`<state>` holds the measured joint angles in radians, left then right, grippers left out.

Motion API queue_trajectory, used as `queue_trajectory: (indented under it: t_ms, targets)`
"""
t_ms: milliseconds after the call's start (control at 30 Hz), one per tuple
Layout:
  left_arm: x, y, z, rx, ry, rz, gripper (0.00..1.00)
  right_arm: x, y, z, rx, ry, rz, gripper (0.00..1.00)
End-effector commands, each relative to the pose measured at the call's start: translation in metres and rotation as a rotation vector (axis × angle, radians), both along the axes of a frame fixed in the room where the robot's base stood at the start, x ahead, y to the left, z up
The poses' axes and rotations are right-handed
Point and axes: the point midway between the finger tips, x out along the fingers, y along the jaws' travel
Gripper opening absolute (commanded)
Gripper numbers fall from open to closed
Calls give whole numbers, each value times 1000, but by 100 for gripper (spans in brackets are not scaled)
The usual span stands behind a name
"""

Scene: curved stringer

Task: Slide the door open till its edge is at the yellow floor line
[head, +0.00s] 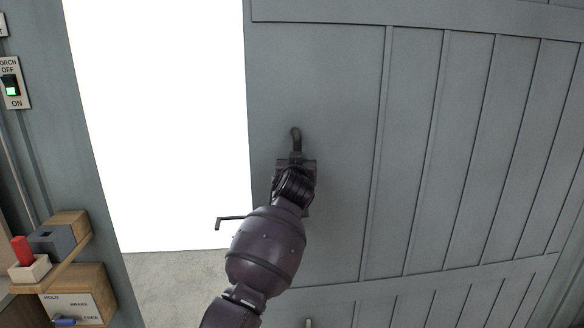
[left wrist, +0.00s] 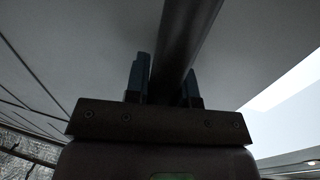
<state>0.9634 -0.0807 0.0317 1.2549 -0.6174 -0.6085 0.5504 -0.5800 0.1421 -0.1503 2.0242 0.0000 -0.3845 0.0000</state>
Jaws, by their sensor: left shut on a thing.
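The grey plank door (head: 420,150) fills the middle and right of the head view. Its left edge borders a bright white opening (head: 160,120). A dark upright bar handle (head: 296,138) is on the door near that edge. My left gripper (head: 296,162) is at the handle, with its arm rising from below. In the left wrist view the handle bar (left wrist: 184,40) passes between the two fingers of the left gripper (left wrist: 166,82), which is shut on it. The yellow floor line does not show in either view. My right gripper is not in view.
A thin dark L-shaped rod (head: 228,218) juts left from near the door's edge, across the opening. A wooden shelf (head: 70,250) with a red-handled item stands at lower left. A wall switch (head: 12,85) is at the left. Bare concrete floor (head: 170,285) shows below the opening.

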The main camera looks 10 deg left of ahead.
Motion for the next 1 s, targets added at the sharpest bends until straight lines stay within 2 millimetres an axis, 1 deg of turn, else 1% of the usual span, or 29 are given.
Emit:
queue_trajectory:
  t_ms: [267,300,467,767,867,1000]
  targets:
    - [0,-3,2,-1,-2,-4,0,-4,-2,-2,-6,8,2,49]
    - [0,-3,3,-1,-3,-4,25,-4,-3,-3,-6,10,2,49]
    - [0,-3,2,-1,-2,-4,48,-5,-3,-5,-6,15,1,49]
    - [-1,-3,1,-1,-1,-4,48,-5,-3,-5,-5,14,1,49]
    - [-6,-3,2,-2,-2,-4,48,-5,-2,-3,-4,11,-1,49]
    - [-21,-4,3,-2,-2,-5,48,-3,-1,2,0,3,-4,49]
